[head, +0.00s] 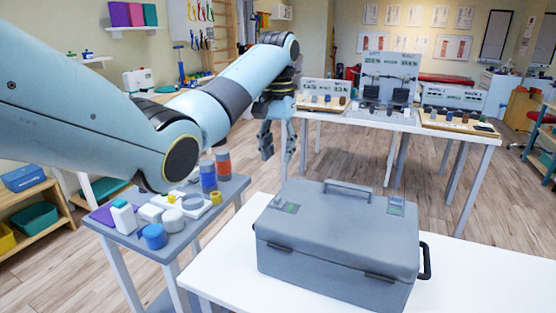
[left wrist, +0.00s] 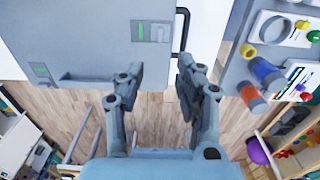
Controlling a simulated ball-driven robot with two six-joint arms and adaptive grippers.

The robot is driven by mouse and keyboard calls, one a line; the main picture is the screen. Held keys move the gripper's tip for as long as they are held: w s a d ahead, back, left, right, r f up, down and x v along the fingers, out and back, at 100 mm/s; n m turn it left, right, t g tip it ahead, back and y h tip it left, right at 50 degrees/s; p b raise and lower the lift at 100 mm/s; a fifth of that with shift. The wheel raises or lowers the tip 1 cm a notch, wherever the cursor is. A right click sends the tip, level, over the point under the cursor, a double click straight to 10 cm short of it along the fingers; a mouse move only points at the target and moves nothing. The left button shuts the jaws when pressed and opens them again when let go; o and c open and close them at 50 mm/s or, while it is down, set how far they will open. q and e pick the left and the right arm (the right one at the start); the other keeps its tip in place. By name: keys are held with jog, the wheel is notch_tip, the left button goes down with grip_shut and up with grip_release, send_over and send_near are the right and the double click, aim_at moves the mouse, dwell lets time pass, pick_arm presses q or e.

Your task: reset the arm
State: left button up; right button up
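My left arm comes in from the left of the head view and reaches across the upper middle. Its left gripper (head: 278,150) hangs with fingers down, above and behind the small grey side table and left of the big grey case. In the left wrist view the two fingers of the left gripper (left wrist: 160,66) stand apart with nothing between them. Wood floor shows beyond and below them. The gripper is open and empty. My right gripper is in neither view.
A closed grey case (head: 335,238) with a top handle stands on a white table (head: 480,285). A grey side table (head: 228,190) at left holds several blocks, discs and stacked cylinders. Farther back, a white table (head: 330,112) bears trays and a panel. Open floor lies between.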

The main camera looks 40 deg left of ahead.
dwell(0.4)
